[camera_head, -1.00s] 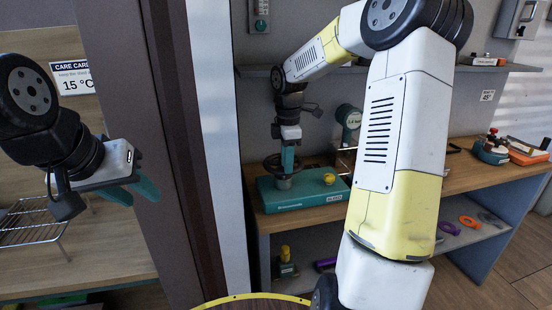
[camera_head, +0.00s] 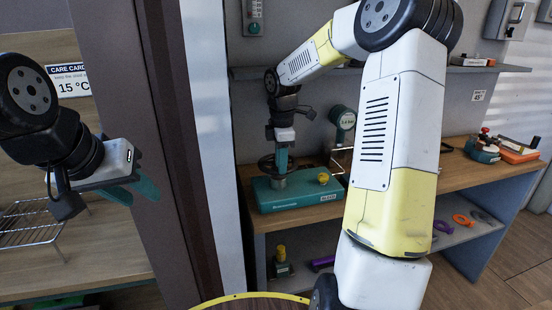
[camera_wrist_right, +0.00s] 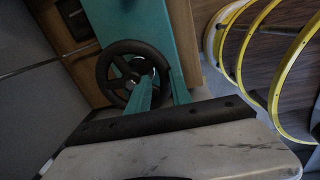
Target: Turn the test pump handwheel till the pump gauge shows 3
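The test pump (camera_head: 300,197) is a teal block with a yellow knob, on the wooden bench. Its black handwheel (camera_head: 264,166) lies on top at the left; it also shows in the right wrist view (camera_wrist_right: 104,72). The pump gauge (camera_head: 344,121) is a round dial above and behind; its figure in bar is too small to read surely. My right gripper (camera_head: 281,160) is at the handwheel. In the right wrist view its teal fingers (camera_wrist_right: 161,82) straddle the rim, one inside and one outside, closed about it. My left gripper (camera_head: 133,191) is open and empty, far left.
A dark post (camera_head: 166,130) stands between my left gripper and the bench. A shelf (camera_head: 480,69) runs above the bench. A red-topped teal device (camera_head: 483,152) and an orange item (camera_head: 519,154) stand at the right. Coloured rings (camera_head: 464,220) lie on the lower shelf.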

